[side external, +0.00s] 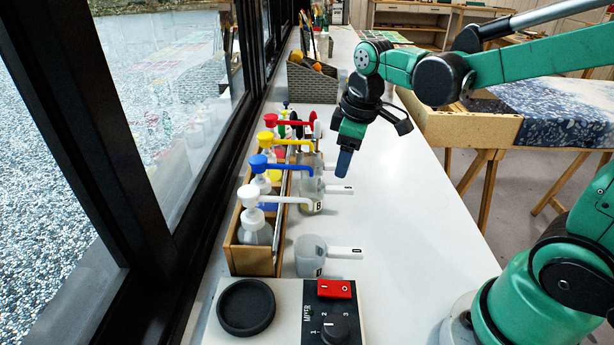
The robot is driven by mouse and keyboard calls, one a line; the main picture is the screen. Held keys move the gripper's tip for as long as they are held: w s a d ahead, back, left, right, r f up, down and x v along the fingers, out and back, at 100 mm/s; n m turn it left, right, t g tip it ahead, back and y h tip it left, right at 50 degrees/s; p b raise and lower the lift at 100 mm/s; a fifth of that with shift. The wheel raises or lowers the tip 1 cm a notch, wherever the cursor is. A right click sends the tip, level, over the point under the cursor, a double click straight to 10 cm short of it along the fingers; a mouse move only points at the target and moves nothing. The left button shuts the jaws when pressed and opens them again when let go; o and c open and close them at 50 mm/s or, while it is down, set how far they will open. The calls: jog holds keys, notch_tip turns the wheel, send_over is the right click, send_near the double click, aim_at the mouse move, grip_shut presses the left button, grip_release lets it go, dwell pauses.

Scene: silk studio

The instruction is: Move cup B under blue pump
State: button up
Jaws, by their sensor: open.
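Cup B (311,196) is a small clear cup with a "B" label and a white handle (339,189) pointing right. It stands on the white counter, beside the wooden pump rack. The blue pump (263,166) stands in the rack, and its blue spout reaches right, ending above cup B in the picture; exact alignment is hard to tell.
White (256,207), yellow (268,139) and red (272,121) pumps share the rack (250,262). Another cup (310,256) stands nearer, with its handle pointing right. A mixer (334,318) sits in front. The counter (400,230) right of the cups is clear. The window frame borders the left.

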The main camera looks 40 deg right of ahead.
aim_at(342, 188)
jog(key=w+d+f+n+g, duration=0.2)
jog(key=f, duration=0.1)
jog(key=shift+w+d+f+n, duration=0.15)
jog(key=shift+d+n, duration=0.1)
jog(key=shift+n, duration=0.15)
jog(key=shift+f, duration=3.05)
jog(key=shift+c, duration=0.2)
grip_shut()
jog(key=shift+r, duration=0.1)
jog(key=shift+r, duration=1.05)
jog(key=shift+r, duration=0.1)
